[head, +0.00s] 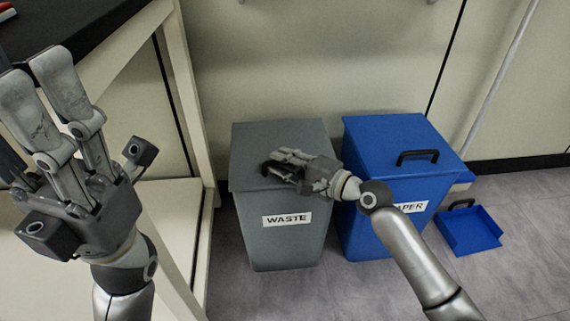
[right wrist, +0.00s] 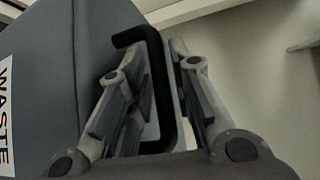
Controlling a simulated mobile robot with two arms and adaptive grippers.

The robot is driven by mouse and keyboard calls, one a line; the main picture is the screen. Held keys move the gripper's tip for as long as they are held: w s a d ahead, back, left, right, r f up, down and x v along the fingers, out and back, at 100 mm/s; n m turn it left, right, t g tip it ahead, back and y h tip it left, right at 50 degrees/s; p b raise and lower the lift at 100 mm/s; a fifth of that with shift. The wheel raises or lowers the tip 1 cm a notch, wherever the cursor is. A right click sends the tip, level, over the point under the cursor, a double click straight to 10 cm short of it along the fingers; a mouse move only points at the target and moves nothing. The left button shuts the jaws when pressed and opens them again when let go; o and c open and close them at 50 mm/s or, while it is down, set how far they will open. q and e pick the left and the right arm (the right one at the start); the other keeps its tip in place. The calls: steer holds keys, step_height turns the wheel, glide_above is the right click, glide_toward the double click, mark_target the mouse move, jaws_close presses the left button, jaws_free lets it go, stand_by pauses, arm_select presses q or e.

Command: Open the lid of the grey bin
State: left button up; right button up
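The grey bin (head: 285,240), labelled WASTE, stands on the floor with its grey lid (head: 270,137) down. Its black handle (head: 268,168) is partly hidden by my right gripper (head: 283,166) in the head view. In the right wrist view, the handle (right wrist: 158,75) runs between the fingers of my right gripper (right wrist: 160,85). The fingers stand apart on either side of it; I cannot tell if they touch it. My left gripper (head: 35,75) is raised at the left of the head view, empty, with its fingers spread.
A blue bin (head: 375,225) with a closed lid and black handle stands close on the right. A blue dustpan (head: 470,230) lies on the floor beyond it. A light bench frame (head: 190,90) stands at the left, and a wall is behind the bins. The floor in front is clear.

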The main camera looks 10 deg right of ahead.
jaws_close()
steer(key=shift+r+p, duration=0.15)
steer(key=shift+p, duration=0.2)
